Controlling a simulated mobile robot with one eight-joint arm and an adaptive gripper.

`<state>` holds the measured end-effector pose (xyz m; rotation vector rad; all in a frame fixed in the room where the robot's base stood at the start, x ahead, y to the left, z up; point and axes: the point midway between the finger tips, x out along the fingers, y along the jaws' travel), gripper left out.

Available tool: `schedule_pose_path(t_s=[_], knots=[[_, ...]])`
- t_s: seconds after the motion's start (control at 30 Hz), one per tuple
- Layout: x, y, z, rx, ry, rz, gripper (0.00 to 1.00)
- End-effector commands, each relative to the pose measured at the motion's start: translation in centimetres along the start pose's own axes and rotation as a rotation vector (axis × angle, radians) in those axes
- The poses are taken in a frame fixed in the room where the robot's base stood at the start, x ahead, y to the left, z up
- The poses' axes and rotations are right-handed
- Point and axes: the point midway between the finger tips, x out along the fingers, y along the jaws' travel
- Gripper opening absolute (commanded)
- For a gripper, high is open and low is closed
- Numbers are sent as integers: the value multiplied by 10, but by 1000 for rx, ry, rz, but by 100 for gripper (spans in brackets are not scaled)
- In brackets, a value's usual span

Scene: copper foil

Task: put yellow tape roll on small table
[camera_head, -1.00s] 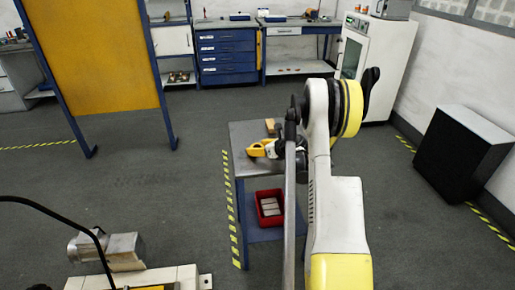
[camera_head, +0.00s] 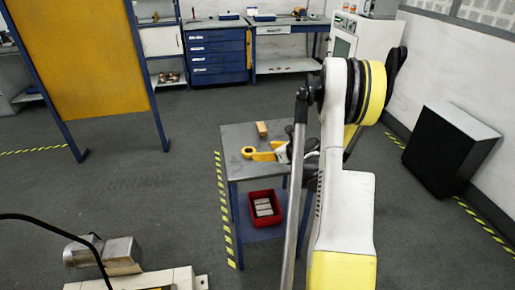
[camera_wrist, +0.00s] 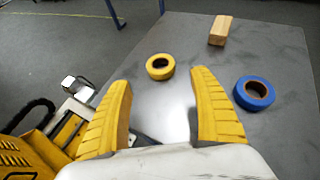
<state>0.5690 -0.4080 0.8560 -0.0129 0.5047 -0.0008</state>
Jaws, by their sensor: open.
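The yellow tape roll (camera_wrist: 160,67) lies flat on the grey top of the small table (camera_head: 238,134). In the wrist view it sits near the table's edge, just beyond my fingertips. In the head view the roll (camera_head: 248,152) shows as a small ring left of my gripper (camera_head: 268,153). My gripper (camera_wrist: 159,79) is open, with its two yellow fingers spread and nothing between them. The fingers look apart from the roll in the wrist view. My arm hides the right part of the table in the head view.
A blue tape roll (camera_wrist: 254,92) and a wooden block (camera_wrist: 220,30) are on the tabletop to the right. A red bin (camera_head: 250,207) with pale blocks stands on the lower shelf. A black cabinet (camera_head: 440,150) stands at the right.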

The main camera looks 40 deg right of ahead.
Motion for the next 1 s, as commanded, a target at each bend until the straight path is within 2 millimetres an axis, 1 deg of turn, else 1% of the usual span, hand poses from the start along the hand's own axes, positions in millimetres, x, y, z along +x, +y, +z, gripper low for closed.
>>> schedule_pose_path(t_s=[0.03,0.1,0.17,0.23,0.27,0.37,0.47,0.5,0.57,0.6,0.67,0.7,0.77,0.8,0.87,0.9,0.97,1.0], knots=[[-5,0,1,1,0,-1,72],[-9,0,0,0,0,-1,72],[-10,0,0,-2,0,0,72],[-10,5,4,-24,6,5,72],[-10,9,8,-45,11,10,72],[-12,38,31,-195,45,40,72],[-21,89,64,-457,94,94,72],[-27,113,76,-584,114,122,72],[-39,149,92,-779,139,166,72],[-49,173,101,-910,152,196,72],[-65,208,110,-1108,166,243,72],[-78,230,115,-1241,172,275,72],[-98,261,118,-1440,175,323,72],[-112,281,119,-1573,175,355,72],[-134,308,117,-1774,168,404,72],[-150,325,114,-1909,159,437,72],[-173,347,107,-2110,142,486,72],[-188,360,102,-2242,127,517,72]])
